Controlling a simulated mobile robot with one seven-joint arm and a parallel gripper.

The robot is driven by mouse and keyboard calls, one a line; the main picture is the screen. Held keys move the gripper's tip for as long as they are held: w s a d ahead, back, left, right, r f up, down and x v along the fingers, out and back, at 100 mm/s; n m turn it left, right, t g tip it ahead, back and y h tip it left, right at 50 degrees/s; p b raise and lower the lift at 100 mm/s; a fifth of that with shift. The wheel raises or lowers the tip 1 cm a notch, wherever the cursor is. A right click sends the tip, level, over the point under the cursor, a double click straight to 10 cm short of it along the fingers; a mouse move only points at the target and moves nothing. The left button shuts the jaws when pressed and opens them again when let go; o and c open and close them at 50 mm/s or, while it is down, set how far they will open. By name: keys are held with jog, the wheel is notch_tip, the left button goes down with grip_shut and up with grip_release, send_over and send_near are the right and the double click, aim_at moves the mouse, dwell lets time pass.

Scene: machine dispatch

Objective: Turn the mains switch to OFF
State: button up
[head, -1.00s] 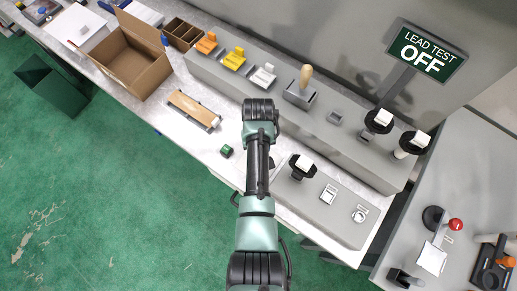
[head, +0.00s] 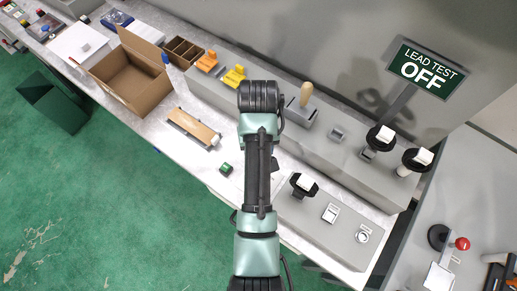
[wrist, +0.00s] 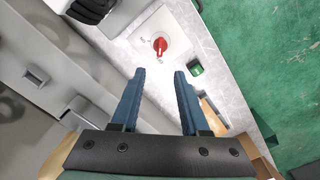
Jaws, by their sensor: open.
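My gripper (wrist: 160,74) shows two blue fingers, apart and empty. In the picture the switch lies just beyond the fingertips, about centred between them. I see no contact.
A small green block (head: 226,169) lies on the bench near the switch; it also shows in the wrist view (wrist: 195,68). A raised grey console (head: 345,155) carries levers and black knobs. A lower panel (head: 310,222) and an open cardboard box (head: 112,82) flank my arm.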

jog(key=shift+r, duration=1.2)
